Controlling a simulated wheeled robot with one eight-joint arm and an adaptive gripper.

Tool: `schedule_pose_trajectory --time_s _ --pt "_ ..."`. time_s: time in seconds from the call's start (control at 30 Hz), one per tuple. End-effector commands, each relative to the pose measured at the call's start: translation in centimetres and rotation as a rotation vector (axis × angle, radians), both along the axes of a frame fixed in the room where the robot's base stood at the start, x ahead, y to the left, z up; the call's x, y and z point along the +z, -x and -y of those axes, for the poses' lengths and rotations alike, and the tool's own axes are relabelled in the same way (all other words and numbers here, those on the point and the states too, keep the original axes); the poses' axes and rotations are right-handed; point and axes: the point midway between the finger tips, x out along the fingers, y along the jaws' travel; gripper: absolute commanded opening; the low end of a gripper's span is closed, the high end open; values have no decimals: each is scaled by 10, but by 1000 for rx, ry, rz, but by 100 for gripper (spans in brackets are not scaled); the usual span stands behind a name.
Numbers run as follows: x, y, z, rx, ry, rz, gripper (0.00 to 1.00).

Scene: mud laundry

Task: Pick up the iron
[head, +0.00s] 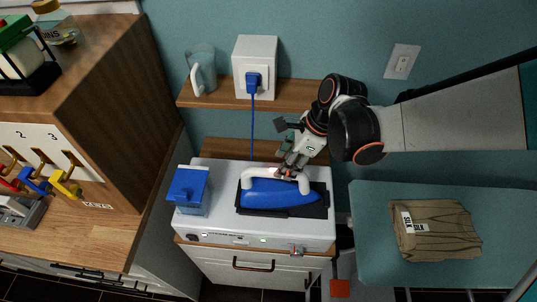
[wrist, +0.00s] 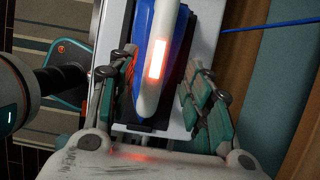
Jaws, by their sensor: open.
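The iron (head: 270,192) has a blue body and a white handle, and rests on a dark pad on top of a white station (head: 320,222). In the wrist view the iron's white handle (wrist: 158,60) runs between my fingers, with a lit patch on it. My gripper (head: 290,168) is over the back of the handle in the head view. In the wrist view my gripper (wrist: 165,85) is open, with a green-padded finger on each side of the handle. I cannot tell whether either finger touches it.
A blue water tank (head: 188,190) stands on the station's left. A blue cord (head: 252,130) rises to a white box (head: 256,66) on the shelf, beside a clear jug (head: 201,72). A folded brown garment (head: 435,230) lies on the teal board (head: 365,255) at right.

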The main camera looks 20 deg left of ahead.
Motion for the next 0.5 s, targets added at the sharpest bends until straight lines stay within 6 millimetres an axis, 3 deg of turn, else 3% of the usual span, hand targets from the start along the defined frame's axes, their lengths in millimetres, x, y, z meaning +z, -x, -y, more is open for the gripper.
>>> schedule_pose_trajectory --time_s 0.03,0.4,0.5 --pt "-1 10 -4 15 0 0 46" --pt "-45 14 -18 16 0 1 46" --pt "-47 14 -19 15 0 1 46"
